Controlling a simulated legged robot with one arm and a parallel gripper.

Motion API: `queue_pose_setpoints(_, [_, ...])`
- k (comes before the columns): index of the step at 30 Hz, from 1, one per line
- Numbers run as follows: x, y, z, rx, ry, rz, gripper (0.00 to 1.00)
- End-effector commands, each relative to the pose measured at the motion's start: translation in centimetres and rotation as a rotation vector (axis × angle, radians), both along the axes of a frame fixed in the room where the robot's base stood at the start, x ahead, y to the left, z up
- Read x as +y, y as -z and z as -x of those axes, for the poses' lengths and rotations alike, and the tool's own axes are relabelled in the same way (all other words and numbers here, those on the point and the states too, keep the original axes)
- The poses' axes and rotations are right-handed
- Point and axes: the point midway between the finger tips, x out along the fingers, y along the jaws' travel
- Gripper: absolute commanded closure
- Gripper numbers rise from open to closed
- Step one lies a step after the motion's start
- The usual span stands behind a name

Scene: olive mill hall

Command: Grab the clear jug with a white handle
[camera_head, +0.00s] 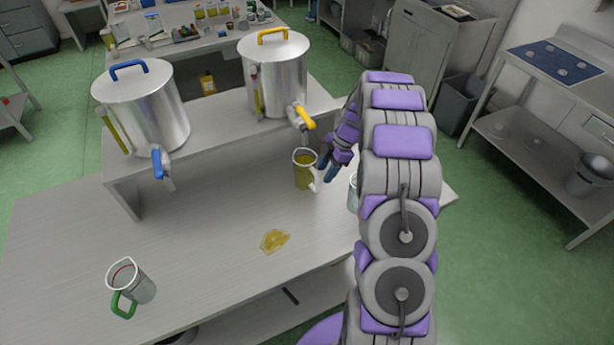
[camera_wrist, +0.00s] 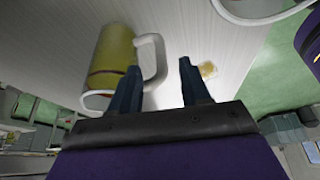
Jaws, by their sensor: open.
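The clear jug (camera_head: 304,172) with a white handle (camera_head: 314,187) stands on the bench, under the yellow tap. It holds yellow-green liquid. In the wrist view the jug (camera_wrist: 113,45) is at upper left, its white handle (camera_wrist: 161,60) toward my fingers. My gripper (camera_head: 326,168) is just right of the jug in the head view. In the wrist view my gripper (camera_wrist: 158,66) is open, with the handle's outer bar appearing between the fingertips. The left finger overlaps the handle loop; I cannot tell whether it touches. Nothing is held.
A steel tank with a blue lid handle (camera_head: 145,105) and one with a yellow lid handle (camera_head: 275,75) stand on the raised shelf. A green-handled jug (camera_head: 138,284) is front left. A yellow spill (camera_head: 274,240) lies mid-bench. Another jug (camera_head: 353,195) is mostly hidden behind my arm.

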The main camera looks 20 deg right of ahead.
Motion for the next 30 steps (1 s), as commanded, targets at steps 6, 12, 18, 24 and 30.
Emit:
queue_pose_setpoints(6, [0.4,1.0,0.0,0.001,0.000,0.001,0.53])
queue_pose_setpoints(12, [1.3,2.9,0.0,0.003,-0.001,0.000,0.53])
queue_pose_setpoints(18, [2.4,5.5,-0.2,0.001,-0.001,0.002,0.53])
queue_pose_setpoints(24, [2.5,6.0,-0.2,-0.001,-0.001,0.001,0.53])
queue_pose_setpoints(30, [2.5,6.0,-0.2,-0.001,0.000,0.001,0.65])
